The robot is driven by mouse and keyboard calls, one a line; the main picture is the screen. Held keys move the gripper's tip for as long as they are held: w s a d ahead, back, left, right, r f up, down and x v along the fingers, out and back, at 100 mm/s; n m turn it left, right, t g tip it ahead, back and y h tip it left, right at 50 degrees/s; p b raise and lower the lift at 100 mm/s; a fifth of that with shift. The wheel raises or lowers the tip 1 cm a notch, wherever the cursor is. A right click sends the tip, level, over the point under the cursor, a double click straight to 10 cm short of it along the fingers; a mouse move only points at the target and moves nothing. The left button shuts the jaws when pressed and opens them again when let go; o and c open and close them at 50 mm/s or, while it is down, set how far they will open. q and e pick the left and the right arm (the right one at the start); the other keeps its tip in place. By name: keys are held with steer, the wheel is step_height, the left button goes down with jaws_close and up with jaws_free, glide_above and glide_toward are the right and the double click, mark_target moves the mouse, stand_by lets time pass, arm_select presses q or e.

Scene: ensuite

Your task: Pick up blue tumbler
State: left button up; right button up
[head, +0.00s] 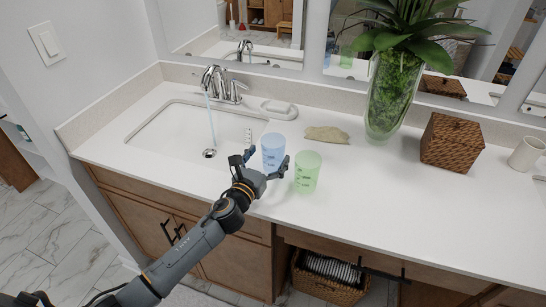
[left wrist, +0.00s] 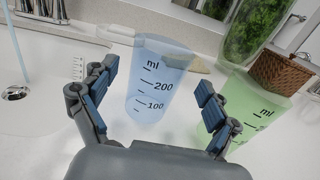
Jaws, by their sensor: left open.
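The blue tumbler (head: 273,150) stands upright on the white countertop, just right of the sink. My left gripper (head: 265,166) is open, with its fingers on either side of the tumbler's near side. In the left wrist view the blue tumbler (left wrist: 157,80) stands ahead between the two spread fingers (left wrist: 155,103), with visible gaps on both sides. Its ml markings face me. A green tumbler (head: 307,171) stands close to the right finger; it also shows in the left wrist view (left wrist: 240,108). My right gripper is not in view.
The sink (head: 180,135) with running water from the faucet (head: 215,80) lies left. A soap dish (head: 279,109), a tan flat object (head: 327,134), a glass plant vase (head: 390,95) and a wicker box (head: 452,141) stand behind and right. The front right counter is clear.

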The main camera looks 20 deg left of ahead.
mark_target(278, 141)
arm_select(q)
steer(key=w, duration=0.3)
steer(key=shift+w+d+r, duration=0.1)
steer(key=shift+w, duration=0.4)
steer(key=shift+c, duration=1.3)
steer(key=c, duration=1)
arm_select(e)
steer(key=shift+w+d+r, duration=0.15)
steer(key=shift+d+r, duration=0.05)
steer(key=shift+r, duration=0.05)
arm_select(q)
steer(key=shift+r, duration=0.1)
